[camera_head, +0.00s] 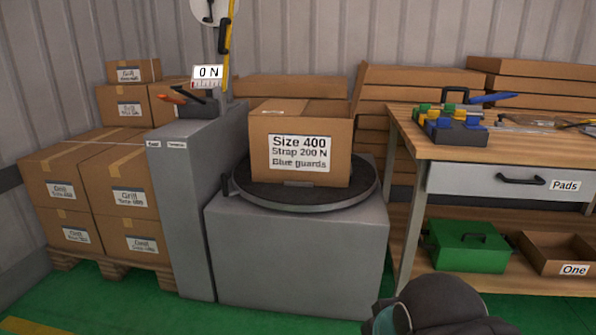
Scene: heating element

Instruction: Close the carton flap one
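The brown carton (262,150) stands upright on a dark round turntable (300,199) on top of a grey block. Its front label reads "Size 400, Strap 200 N, Blue guards". The carton's top (300,107) shows as brown panels with a small pale patch near the left. A narrow slanted brown piece (357,92) rises at its right rear; I cannot tell whether it is a raised flap or part of the flat cartons behind. No flap is marked "one" that I can read. My gripper is not in view; only a dark rounded part of my arm shows at the bottom.
A grey column (180,215) with a "0 N" display (207,73) stands left of the turntable. Stacked cartons (90,180) sit on a pallet further left. A wooden workbench (500,150) with tools stands right. Green floor in front is clear.

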